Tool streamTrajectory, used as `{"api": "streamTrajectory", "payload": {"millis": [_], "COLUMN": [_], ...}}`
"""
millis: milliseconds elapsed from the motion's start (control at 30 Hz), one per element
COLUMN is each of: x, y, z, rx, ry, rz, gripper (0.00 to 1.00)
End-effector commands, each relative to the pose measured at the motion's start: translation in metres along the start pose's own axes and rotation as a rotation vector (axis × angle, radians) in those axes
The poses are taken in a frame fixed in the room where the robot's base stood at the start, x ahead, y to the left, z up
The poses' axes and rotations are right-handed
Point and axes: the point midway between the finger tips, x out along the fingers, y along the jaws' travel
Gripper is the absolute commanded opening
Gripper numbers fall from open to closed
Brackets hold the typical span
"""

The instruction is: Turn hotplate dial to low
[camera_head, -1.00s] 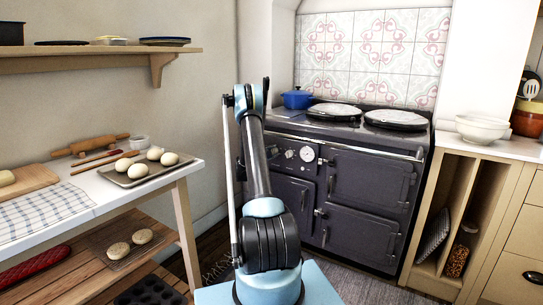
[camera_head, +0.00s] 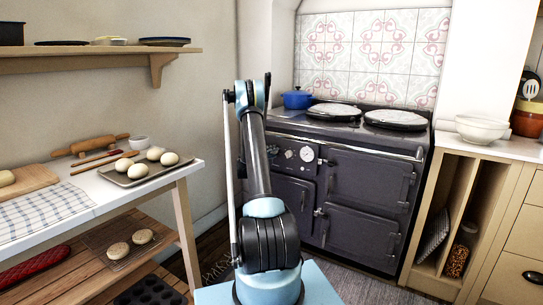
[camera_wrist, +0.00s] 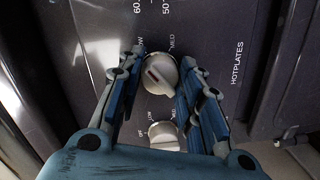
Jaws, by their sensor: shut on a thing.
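The range cooker (camera_head: 340,185) has a dark front with a panel of small dials. My gripper is shut on this dial, one finger on each side. The words LOW and MED are printed around it. The label HOTPLATES (camera_wrist: 237,62) is printed to the right. A second cream dial (camera_wrist: 164,134) is below, with its own markings. My gripper is hidden behind my arm in the head view.
A round white gauge (camera_head: 307,154) is right of the dials. A rail runs along the cooker's front edge. A blue pot (camera_head: 297,99) stands on top beside two round lids. A table with a dough tray (camera_head: 148,170) stands at the left.

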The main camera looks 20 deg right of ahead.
Motion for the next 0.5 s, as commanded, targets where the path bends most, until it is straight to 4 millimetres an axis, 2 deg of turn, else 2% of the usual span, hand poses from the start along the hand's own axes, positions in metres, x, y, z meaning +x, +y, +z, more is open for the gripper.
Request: {"api": "streamTrajectory", "payload": {"millis": [200,500], "x": [0.0,-0.0001], "y": [-0.0016,-0.0017], "z": [0.002,0.0016], "rx": [0.106,0.164], "ry": [0.003,0.007], "rz": [-0.011,-0.016], "gripper": [0.09,0.09]}}
